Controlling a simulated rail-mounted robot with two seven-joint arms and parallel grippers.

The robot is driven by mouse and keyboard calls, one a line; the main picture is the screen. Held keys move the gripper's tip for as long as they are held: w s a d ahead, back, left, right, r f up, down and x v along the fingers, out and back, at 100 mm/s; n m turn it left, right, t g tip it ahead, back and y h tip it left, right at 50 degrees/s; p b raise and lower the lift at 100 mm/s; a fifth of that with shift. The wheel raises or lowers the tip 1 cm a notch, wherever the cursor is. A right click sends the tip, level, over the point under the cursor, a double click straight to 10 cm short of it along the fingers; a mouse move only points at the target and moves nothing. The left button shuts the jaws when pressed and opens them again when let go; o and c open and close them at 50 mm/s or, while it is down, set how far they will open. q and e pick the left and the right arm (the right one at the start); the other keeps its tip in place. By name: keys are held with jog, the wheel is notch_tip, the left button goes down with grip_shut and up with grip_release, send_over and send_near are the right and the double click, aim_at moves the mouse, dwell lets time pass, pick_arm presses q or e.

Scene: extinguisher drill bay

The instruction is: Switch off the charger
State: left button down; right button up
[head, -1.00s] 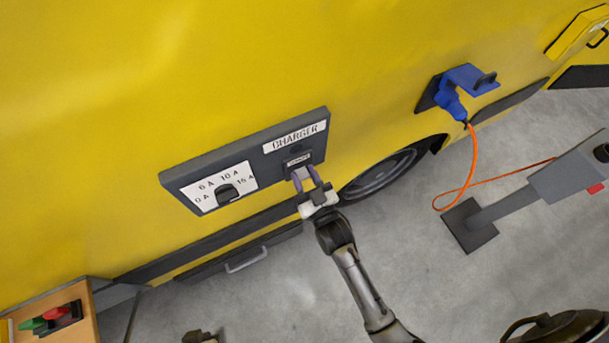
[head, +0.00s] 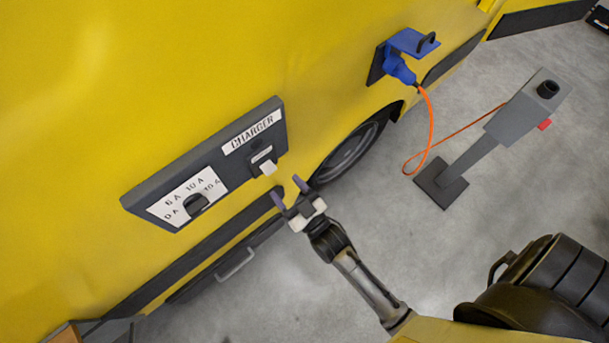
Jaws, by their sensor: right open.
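The grey charger box (head: 240,190) is mounted on the side of the yellow vehicle. It carries a "CHARGER" label and, below that, a small label too small to read. A white switch lever (head: 268,168) sticks out under the small label. A black rotary knob (head: 196,203) sits on the white dial plate with the ampere marks. My right gripper (head: 288,190) is open and empty, just below and right of the lever, with a visible gap between them. My left gripper is not in view.
A blue plug (head: 399,68) sits in a vehicle socket under a blue flap. Its orange cable (head: 430,120) runs to a grey post (head: 490,135) on the floor. A wheel (head: 348,153) is behind my gripper. Concrete floor (head: 330,290) lies open below.

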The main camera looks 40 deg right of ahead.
jog(key=v, duration=0.7)
jog(key=shift+s, duration=0.1)
dwell(0.5)
